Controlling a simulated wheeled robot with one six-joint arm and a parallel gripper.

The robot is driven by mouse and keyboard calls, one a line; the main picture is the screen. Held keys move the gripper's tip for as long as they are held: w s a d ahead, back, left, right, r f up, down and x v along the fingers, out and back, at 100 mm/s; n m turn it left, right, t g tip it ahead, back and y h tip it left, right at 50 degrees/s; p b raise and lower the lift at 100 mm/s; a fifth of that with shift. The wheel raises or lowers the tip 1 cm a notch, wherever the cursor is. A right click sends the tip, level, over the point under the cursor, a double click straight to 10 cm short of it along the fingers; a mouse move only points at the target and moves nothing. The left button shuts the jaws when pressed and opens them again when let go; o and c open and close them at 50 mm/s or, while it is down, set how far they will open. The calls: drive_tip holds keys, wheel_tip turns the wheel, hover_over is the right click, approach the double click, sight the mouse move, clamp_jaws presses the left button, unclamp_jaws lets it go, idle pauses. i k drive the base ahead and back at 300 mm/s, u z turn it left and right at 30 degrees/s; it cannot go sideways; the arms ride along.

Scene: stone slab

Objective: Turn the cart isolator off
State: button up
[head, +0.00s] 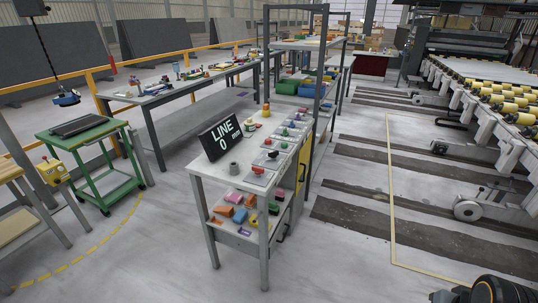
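A white cart (204,184) stands in the middle of the head view. Along the right side of its top is a row of grey plates with small red and green controls. A green control (285,132) is farther back. I cannot tell which control is the isolator, or its position, at this size. My gripper is not in view.
The lower shelf holds coloured blocks. A green trolley (93,150) stands left. A roller conveyor (480,110) runs along the right. Floor in front of the cart is clear.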

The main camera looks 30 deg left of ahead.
sight(258, 170)
drive_tip(key=u, duration=0.4)
drive_tip(key=i, duration=1.15)
drive_tip(key=u, duration=1.4)
drive_tip(key=i, duration=0.65)
drive_tip(key=u, duration=0.55)
